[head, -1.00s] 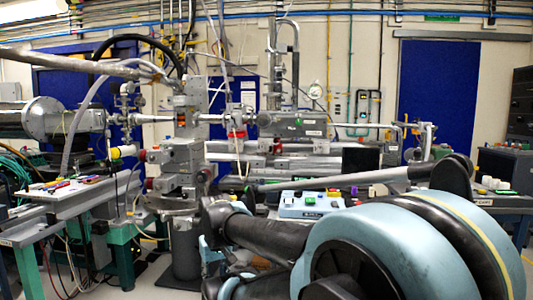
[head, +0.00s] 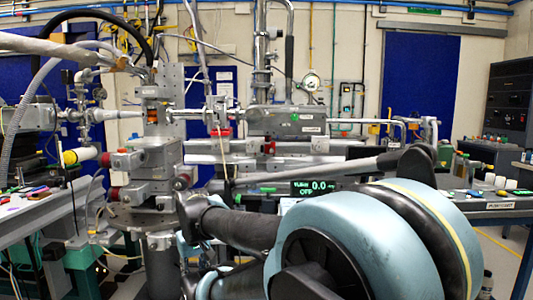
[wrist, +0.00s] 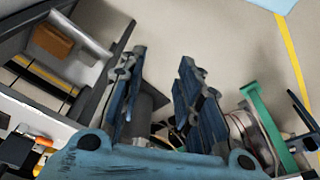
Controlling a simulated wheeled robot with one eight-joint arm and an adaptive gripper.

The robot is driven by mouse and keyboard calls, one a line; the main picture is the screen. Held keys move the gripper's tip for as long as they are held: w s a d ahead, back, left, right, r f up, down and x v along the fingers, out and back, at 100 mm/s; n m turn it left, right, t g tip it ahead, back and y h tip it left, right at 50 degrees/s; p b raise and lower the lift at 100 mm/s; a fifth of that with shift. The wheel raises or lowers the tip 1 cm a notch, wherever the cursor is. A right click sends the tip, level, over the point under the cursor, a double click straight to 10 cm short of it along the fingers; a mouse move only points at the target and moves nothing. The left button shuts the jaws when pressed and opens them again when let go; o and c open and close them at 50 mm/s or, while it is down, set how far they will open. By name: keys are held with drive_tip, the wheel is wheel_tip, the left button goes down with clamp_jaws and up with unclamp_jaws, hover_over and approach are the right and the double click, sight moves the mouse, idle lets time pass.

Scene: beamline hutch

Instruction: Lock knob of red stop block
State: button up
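Two small red pieces show in the head view: a red piece (head: 220,132) under the beam pipe and a red piece (head: 269,148) along the grey rail assembly to its right. I cannot tell which is the stop block, and no lock knob can be made out on either. My gripper (wrist: 162,58) shows in the wrist view as two blue fingers spread apart, with nothing between the tips. It points at pale floor, beside dark and metal parts. Neither red piece shows in the wrist view. My arm covers the lower middle and right of the head view.
A grey column with red-ended knobs (head: 114,193) stands left of my arm. A display (head: 315,187) reads 0.0 OFF. A bench (head: 500,213) with small items is at right. A green bar (wrist: 265,125) stands close to my right finger. Floor is open at far right.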

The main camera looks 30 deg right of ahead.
drive_tip(key=shift+d, duration=0.1)
drive_tip(key=w+d+r+m+t, duration=0.1)
drive_tip(key=w+d+r+t, duration=0.3)
drive_tip(key=w+r, duration=0.7)
wheel_tip(320, 180, up, 22)
drive_tip(key=m+t+h, duration=0.4)
drive_tip(key=t+h, duration=0.1)
drive_tip(key=h, duration=0.3)
hover_over(271, 151)
drive_tip(key=s+a, duration=1)
drive_tip(key=s, duration=0.4)
drive_tip(key=x, duration=1.6)
drive_tip(key=shift+w+d+f, duration=0.15)
drive_tip(key=shift+w+f, duration=0.05)
drive_tip(key=shift+f, duration=0.25)
drive_tip(key=shift+c, duration=0.5)
clamp_jaws()
